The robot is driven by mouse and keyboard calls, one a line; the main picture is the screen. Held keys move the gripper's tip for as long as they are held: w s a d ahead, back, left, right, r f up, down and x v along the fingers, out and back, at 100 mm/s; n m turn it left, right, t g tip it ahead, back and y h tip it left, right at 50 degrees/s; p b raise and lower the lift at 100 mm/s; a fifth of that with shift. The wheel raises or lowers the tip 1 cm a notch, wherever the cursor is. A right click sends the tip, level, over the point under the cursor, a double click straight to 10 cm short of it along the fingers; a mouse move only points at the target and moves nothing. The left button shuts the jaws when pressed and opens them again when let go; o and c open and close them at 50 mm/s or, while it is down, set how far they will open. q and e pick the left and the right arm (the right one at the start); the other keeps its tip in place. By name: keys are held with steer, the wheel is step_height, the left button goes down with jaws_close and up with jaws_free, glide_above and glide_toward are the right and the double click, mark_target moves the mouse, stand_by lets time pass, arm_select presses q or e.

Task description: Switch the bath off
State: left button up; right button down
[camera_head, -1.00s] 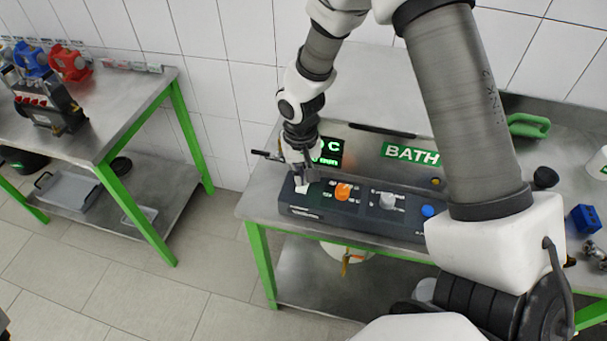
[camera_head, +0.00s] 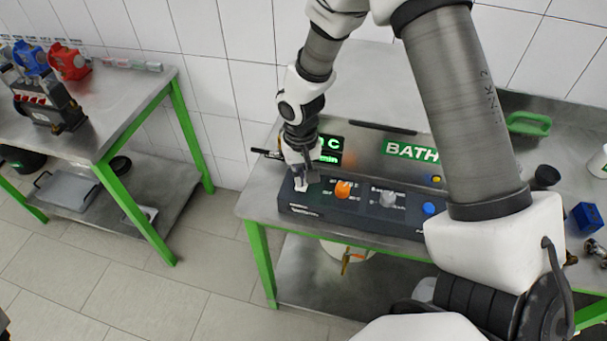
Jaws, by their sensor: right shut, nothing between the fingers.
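The bath (camera_head: 370,165) stands on the right-hand steel table, with a green "BATH" label and a green lit display (camera_head: 330,150). Its dark front panel (camera_head: 315,213) carries a white switch (camera_head: 300,184) at the left end, an orange knob (camera_head: 343,190), a grey knob (camera_head: 387,199) and a blue button (camera_head: 429,208). My right gripper (camera_head: 305,180) is shut and empty, pointing down at the white switch. Its fingertips are at or just above the switch; I cannot tell whether they touch. The gripper partly hides the switch and the display. My left gripper is not in view.
The left table (camera_head: 120,95) holds red and blue pumps (camera_head: 68,62). A tiled wall stands behind. My arm crosses over the bath's right part.

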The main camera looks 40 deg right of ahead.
steer(key=shift+f+b, duration=0.45)
steer(key=shift+f, duration=0.25)
step_height(320, 180, up, 7)
steer(key=p, duration=0.6)
stand_by(0.7)
